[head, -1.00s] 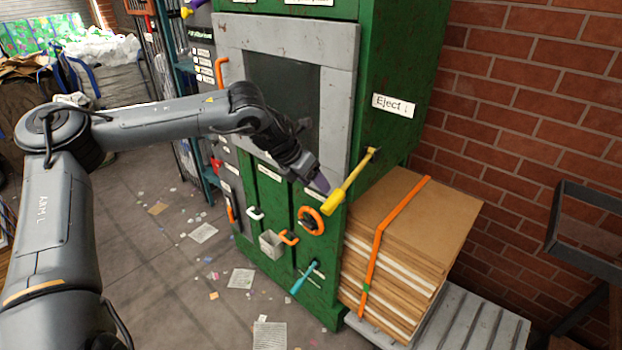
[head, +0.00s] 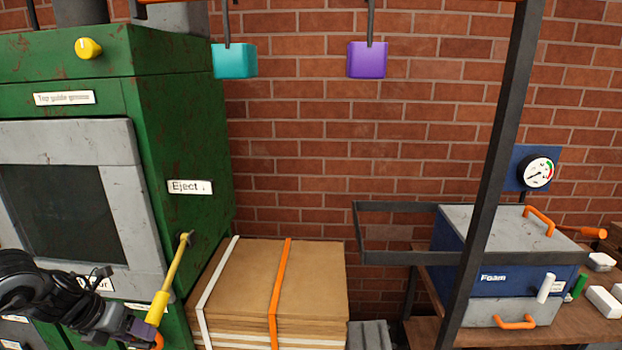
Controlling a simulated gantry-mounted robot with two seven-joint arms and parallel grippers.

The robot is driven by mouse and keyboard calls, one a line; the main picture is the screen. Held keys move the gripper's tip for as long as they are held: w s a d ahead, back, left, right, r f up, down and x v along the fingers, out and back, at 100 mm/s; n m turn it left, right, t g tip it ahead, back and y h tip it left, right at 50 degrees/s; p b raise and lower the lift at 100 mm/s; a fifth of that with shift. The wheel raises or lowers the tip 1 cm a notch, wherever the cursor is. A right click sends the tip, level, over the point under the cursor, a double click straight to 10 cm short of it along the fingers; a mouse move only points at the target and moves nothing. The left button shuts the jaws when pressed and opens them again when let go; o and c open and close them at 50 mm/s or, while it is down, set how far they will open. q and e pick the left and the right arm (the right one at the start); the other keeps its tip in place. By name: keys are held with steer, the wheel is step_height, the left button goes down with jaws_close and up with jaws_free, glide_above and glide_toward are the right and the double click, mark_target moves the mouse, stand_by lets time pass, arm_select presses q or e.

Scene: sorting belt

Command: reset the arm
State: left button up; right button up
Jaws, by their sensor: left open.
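My left arm comes in at the lower left of the head view. Its dark gripper (head: 140,329) is open, right beside the lower end of the yellow Eject lever (head: 168,278). I cannot tell whether its fingers touch the lever, and nothing is seen held in them. The lever slants down and left from its pivot on the side of the green baler (head: 188,140), under the "Eject" label (head: 190,187). My right gripper is not in view.
A strapped cardboard stack (head: 320,275) stands right of the baler. A blue Foam box (head: 458,245) with orange handles sits on a wooden bench (head: 590,325) at right. A dark upright post (head: 490,170) crosses in front. Teal (head: 235,62) and purple (head: 368,62) blocks hang above.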

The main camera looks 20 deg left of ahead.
arm_select(q)
steer(key=s+d+f+n+h, duration=0.1)
steer(key=s+d+f+h, duration=0.25)
steer(key=d+f, duration=0.65)
steer(key=s+d+f+n+h, duration=0.1)
steer(key=s+d+f+h, duration=0.25)
steer(key=d+f, duration=0.65)
steer(key=s+d+f+n+t+y, duration=0.1)
steer(key=d+n+t, duration=0.1)
steer(key=d+n, duration=0.5)
steer(key=s+d+f+n+t+y, duration=0.15)
steer(key=d+n, duration=0.25)
steer(key=d, duration=0.4)
steer(key=s+a+r+n+g+y, duration=0.1)
steer(key=s+a+n+g+y, duration=0.45)
steer(key=s+n, duration=0.8)
steer(key=w+r+n+p, duration=0.2)
steer(key=r+p, duration=1.1)
steer(key=w+r+n+p, duration=0.1)
steer(key=r+n+p, duration=0.1)
steer(key=r+p, duration=1.2)
steer(key=shift+w+d+r+y+p, duration=0.25)
steer(key=shift+w+d+y+p, duration=0.05)
steer(key=shift+w+y, duration=0.1)
